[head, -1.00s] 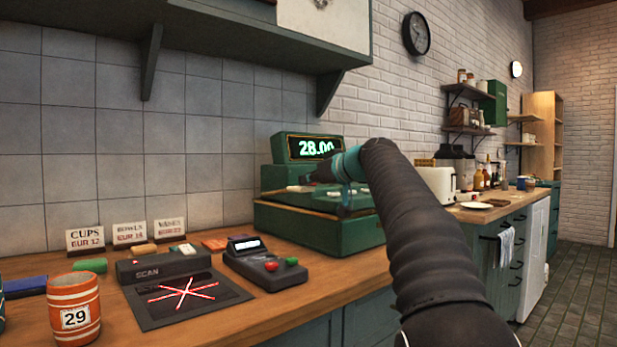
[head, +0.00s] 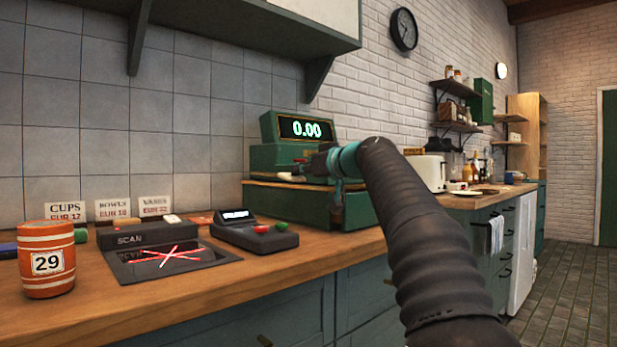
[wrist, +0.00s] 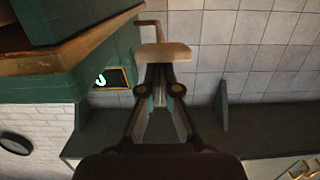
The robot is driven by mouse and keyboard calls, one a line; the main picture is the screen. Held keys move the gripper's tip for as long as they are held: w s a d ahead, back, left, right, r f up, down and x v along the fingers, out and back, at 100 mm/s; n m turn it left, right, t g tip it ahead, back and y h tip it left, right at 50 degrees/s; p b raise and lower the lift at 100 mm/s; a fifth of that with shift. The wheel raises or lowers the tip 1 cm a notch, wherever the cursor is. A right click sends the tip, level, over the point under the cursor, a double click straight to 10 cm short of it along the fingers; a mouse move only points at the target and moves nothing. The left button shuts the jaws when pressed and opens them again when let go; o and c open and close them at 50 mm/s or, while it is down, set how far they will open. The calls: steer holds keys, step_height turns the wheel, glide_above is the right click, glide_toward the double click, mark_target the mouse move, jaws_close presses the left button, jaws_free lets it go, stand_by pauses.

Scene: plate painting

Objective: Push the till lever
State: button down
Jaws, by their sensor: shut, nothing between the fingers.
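The green till (head: 355,210) stands on the wooden counter, and its display (head: 306,130) reads 0.00. The till lever (head: 291,177) has a pale handle at the till's left side. In the wrist view the lever's handle (wrist: 166,51) sits on a bent brass rod, right in front of the fingertips. My gripper (head: 314,168) is shut with nothing between its fingers; in the wrist view its tips (wrist: 160,68) are at the handle's edge. I cannot tell whether they touch it. My arm hides part of the till's right side.
On the counter to the left are a card terminal (head: 254,236), a scanner (head: 160,250) with a red cross of light, price signs (head: 112,210) and an orange striped cup (head: 46,262) marked 29. A toaster (head: 426,172) stands beyond the till. A shelf hangs above.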

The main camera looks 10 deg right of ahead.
steer(key=shift+f+b, duration=0.3)
steer(key=shift+f, duration=0.75)
step_height(320, 180, up, 5)
steer(key=p, duration=0.4)
steer(key=f+b+v, duration=0.1)
steer(key=b+v, duration=0.2)
steer(key=v, duration=0.8)
steer(key=shift+s+r, duration=0.2)
steer(key=shift+s, duration=0.05)
steer(key=shift+a, duration=0.1)
